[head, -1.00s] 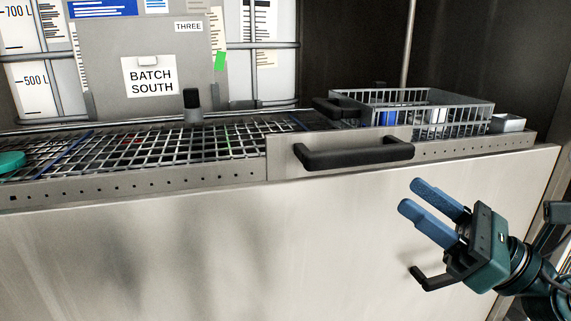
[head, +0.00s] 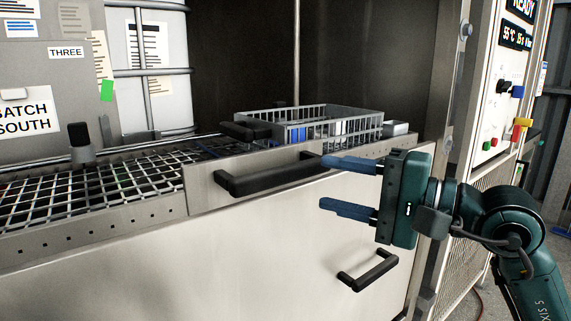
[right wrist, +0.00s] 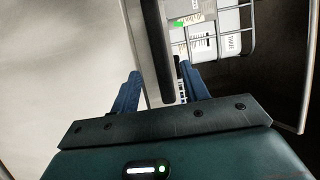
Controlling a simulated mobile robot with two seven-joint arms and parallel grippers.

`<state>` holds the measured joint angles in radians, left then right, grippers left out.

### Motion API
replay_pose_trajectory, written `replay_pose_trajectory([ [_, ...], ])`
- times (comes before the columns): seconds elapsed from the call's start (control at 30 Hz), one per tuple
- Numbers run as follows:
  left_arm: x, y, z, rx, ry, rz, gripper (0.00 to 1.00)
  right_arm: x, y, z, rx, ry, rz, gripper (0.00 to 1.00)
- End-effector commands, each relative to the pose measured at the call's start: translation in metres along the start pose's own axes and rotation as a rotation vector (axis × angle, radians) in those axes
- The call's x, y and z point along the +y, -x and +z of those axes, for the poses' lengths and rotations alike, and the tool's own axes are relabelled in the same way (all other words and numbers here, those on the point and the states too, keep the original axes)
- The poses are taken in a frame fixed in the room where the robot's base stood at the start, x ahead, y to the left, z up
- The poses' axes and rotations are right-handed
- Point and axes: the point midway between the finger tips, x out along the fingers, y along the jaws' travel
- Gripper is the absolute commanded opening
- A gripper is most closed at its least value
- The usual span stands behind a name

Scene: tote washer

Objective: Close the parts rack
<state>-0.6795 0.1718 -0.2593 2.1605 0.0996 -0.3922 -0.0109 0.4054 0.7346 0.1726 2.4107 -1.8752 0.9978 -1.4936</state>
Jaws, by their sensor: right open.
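The parts rack looks to be the wire-mesh rack (head: 118,196) with a punched metal front rail and a black bar handle (head: 268,177) above the steel front panel. My right gripper (head: 323,184) is open and empty, with blue fingers pointing left just beside the handle's right end. In the right wrist view the black handle (right wrist: 162,55) runs lengthwise and shows between the two spread fingers (right wrist: 160,80). I cannot tell whether a finger touches it. My left gripper is not in view.
A grey wire basket (head: 345,128) with a black handle stands on the rack's right part. A second black handle (head: 368,270) is on the front panel below. A control panel (head: 500,95) with buttons is at right. A grey "BATCH SOUTH" tote (head: 85,75) stands at left.

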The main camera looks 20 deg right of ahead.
Motion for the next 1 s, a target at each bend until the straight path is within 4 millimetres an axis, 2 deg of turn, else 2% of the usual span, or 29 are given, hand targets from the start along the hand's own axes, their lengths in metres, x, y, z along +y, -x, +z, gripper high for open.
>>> replay_pose_trajectory([
  [0.03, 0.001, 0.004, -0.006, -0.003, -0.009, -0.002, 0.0, -0.006, -0.01, 0.002, -0.005, -0.001, -0.002, 0.45],
  [0.2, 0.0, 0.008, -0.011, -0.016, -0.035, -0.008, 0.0, -0.005, -0.046, 0.001, -0.005, -0.005, -0.003, 0.45],
  [0.4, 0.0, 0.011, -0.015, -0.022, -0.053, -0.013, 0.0, -0.003, -0.074, 0.001, -0.003, -0.003, -0.002, 0.45],
  [0.6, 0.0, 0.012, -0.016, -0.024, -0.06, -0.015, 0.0, 0.0, -0.085, 0.001, -0.002, -0.002, 0.0, 0.45],
  [0.83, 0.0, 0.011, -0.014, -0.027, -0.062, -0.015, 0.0, 0.0, -0.086, 0.001, -0.002, -0.001, 0.0, 0.45],
  [1.0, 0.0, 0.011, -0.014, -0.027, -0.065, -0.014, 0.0, 0.0, -0.085, 0.001, -0.002, -0.001, 0.0, 0.33],
])
